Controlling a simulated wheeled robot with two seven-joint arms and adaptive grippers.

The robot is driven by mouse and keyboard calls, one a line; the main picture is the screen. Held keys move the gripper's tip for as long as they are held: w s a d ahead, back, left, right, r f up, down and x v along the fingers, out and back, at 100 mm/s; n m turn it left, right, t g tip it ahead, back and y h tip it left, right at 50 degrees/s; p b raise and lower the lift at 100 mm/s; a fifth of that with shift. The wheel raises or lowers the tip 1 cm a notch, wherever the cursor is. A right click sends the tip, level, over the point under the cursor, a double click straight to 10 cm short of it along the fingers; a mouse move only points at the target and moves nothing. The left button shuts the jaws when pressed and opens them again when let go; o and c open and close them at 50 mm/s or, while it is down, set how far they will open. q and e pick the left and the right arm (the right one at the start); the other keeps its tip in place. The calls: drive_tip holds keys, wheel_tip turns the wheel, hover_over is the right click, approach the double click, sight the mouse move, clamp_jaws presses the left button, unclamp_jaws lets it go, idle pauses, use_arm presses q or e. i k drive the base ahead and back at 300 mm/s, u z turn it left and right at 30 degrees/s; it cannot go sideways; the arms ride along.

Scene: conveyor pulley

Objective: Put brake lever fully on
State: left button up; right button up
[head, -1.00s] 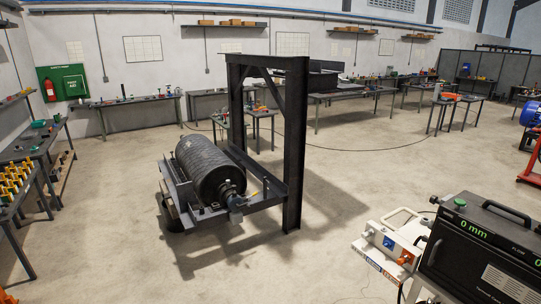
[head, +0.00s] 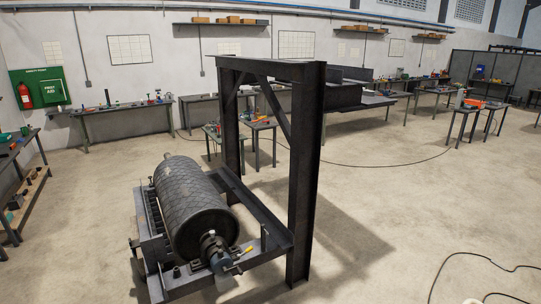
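The conveyor pulley (head: 190,207) is a large dark drum with a patterned surface, lying in a grey steel frame (head: 262,205). A motor or bearing unit (head: 217,252) sits at its near shaft end. A small yellow-tipped handle (head: 247,250) sticks out beside that end, on the right. It may be the brake lever, but it is too small for me to be sure or to tell its position. Neither of my grippers shows in the head view.
A tall black steel gantry (head: 305,170) stands at the right of the pulley frame. Benches line the back wall (head: 125,120), and a cable (head: 485,258) lies on the floor at lower right. The floor (head: 400,210) right of the gantry is open.

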sight(250, 249)
drive_tip(key=i, duration=2.05)
drive_tip(key=u, duration=3.4)
drive_tip(key=k, duration=0.85)
drive_tip(key=z, duration=1.8)
